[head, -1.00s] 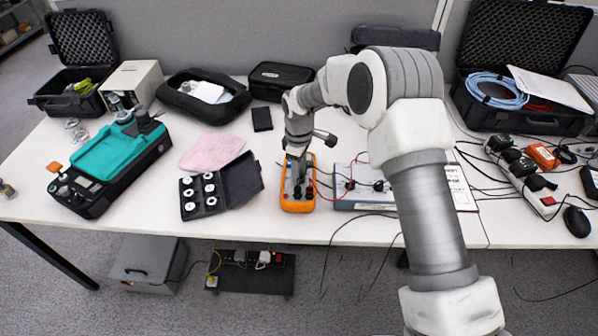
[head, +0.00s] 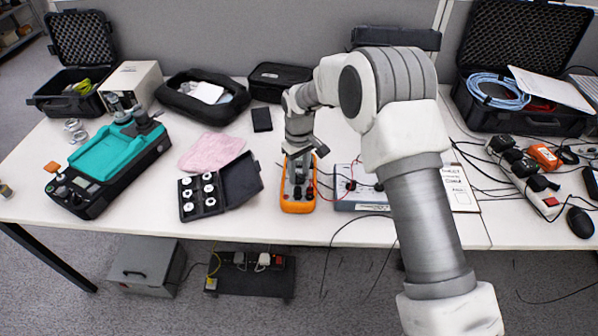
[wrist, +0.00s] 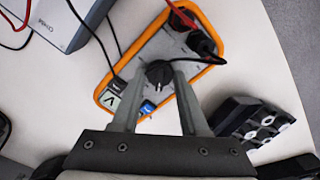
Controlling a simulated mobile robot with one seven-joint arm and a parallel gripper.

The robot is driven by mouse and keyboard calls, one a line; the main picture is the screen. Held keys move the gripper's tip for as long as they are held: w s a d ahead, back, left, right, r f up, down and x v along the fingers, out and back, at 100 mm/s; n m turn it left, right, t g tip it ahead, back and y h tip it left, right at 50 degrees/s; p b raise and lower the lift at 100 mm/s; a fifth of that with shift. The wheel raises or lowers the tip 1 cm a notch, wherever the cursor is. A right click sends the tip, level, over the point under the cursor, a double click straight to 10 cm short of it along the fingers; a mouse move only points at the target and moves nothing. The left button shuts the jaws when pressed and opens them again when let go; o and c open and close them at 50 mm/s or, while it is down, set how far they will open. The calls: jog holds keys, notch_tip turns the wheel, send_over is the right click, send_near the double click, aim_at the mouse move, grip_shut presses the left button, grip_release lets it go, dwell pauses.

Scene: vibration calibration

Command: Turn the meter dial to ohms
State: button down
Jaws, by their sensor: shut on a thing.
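The orange-edged meter (head: 298,207) lies on the white table, below my arm's end in the head view. In the wrist view the meter (wrist: 147,48) lies at a slant, with its round black dial (wrist: 158,75) near the middle of its face. My gripper (wrist: 159,68) has one finger on each side of the dial and is shut on it. In the head view my gripper (head: 298,172) is over the meter and hides the dial. A red plug and a black plug (wrist: 204,45) sit in the meter's far end in the wrist view. I cannot read the dial's setting.
An open black case (head: 200,206) with white rings lies left of the meter. A flat blue-grey box (head: 345,205) with leads lies close on the right. A pink cloth (head: 212,152) and a small black block (head: 262,120) lie behind. The table's front edge is near.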

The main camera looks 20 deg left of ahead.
aim_at(299, 175)
dwell(0.3)
jog(key=shift+c, duration=2.1)
grip_release()
notch_tip(299, 175, up, 18)
jog(key=p, duration=0.2)
jog(key=shift+f, duration=0.25)
